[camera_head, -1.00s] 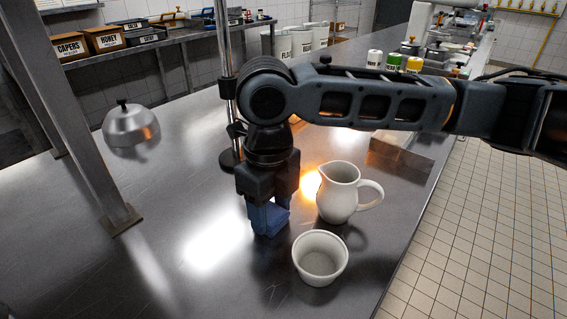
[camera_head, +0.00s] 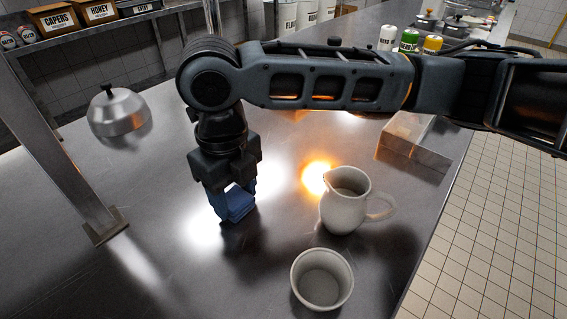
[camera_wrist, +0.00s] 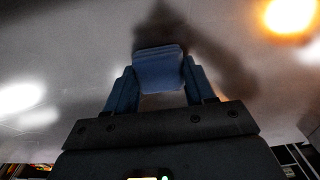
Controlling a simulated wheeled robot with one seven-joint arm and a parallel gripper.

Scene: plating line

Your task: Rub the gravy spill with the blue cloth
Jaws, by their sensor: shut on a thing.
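My gripper (camera_head: 231,203) is shut on the blue cloth (camera_head: 237,206), a folded pad between its fingers. In the wrist view the cloth (camera_wrist: 159,68) sits between the two blue fingertips of the gripper (camera_wrist: 158,88). The cloth is just above or at the steel counter (camera_head: 150,235); I cannot tell whether it touches. I cannot make out the gravy spill in either view; bright reflections and the arm's shadow lie on the counter.
A white jug (camera_head: 345,206) and a white bowl (camera_head: 322,279) stand to the right of the gripper. A steel container (camera_head: 416,141) lies at the back right. The counter's front left is clear.

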